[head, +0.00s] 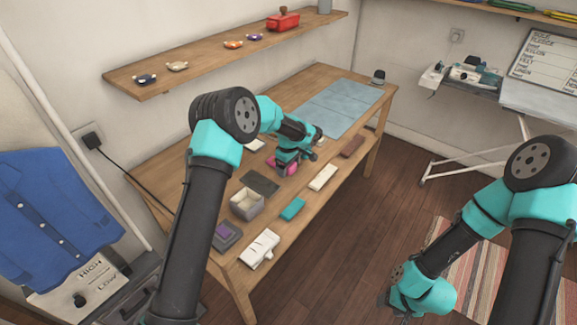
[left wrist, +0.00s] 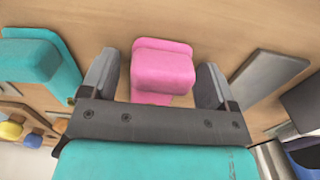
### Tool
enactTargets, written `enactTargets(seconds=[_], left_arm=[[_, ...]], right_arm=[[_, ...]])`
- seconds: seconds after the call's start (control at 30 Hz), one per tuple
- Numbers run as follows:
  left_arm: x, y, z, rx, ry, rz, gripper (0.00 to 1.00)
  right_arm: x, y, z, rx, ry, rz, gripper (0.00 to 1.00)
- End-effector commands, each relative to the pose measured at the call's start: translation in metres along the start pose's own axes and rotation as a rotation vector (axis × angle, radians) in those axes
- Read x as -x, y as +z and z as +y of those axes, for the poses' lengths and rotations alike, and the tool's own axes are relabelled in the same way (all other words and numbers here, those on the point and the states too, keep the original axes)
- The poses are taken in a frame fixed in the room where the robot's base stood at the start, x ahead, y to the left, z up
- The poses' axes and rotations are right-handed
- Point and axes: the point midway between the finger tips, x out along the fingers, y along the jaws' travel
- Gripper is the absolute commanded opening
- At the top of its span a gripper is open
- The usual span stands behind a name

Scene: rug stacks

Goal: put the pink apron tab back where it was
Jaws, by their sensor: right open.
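The pink apron tab (head: 289,169) is on the wooden table, partly hidden under my left gripper (head: 284,160) in the head view. In the left wrist view the tab (left wrist: 163,72) is a rounded pink block on a wider pink base. It lies between the two spread fingers of my left gripper (left wrist: 155,85), with a gap on each side. That gripper is open and holds nothing. My right gripper (head: 388,297) is low at the bottom right of the head view, away from the table, open and only partly visible.
Around the tab on the table (head: 208,173) lie a grey plate (head: 261,183), a white block (head: 322,178), a teal block (head: 292,209) and a dark red block (head: 352,147). An open box (head: 247,203) stands nearer the front. A blue mat (head: 340,107) covers the far end.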

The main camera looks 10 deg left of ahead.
Motion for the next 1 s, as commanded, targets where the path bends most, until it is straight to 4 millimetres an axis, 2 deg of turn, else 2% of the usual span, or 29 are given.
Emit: enactTargets(seconds=[0.3, 0.47, 0.57, 1.0], left_arm=[[0.002, 0.0, 0.0, 0.0, 0.0, 0.0, 0.84], [0.013, 0.0, 0.001, 0.0, 0.002, 0.001, 0.84], [0.026, 0.0, 0.001, -0.001, 0.003, 0.002, 0.84], [0.104, 0.0, 0.0, -0.001, 0.002, 0.0, 0.84]], right_arm=[[0.0, 0.0, 0.0, 0.0, 0.0, 0.0, 0.53], [0.0, 0.0, 0.0, 0.0, 0.0, 0.0, 0.53], [0.0, 0.0, 0.0, 0.0, 0.0, 0.0, 0.53], [0.0, 0.0, 0.0, 0.0, 0.0, 0.0, 0.53]])
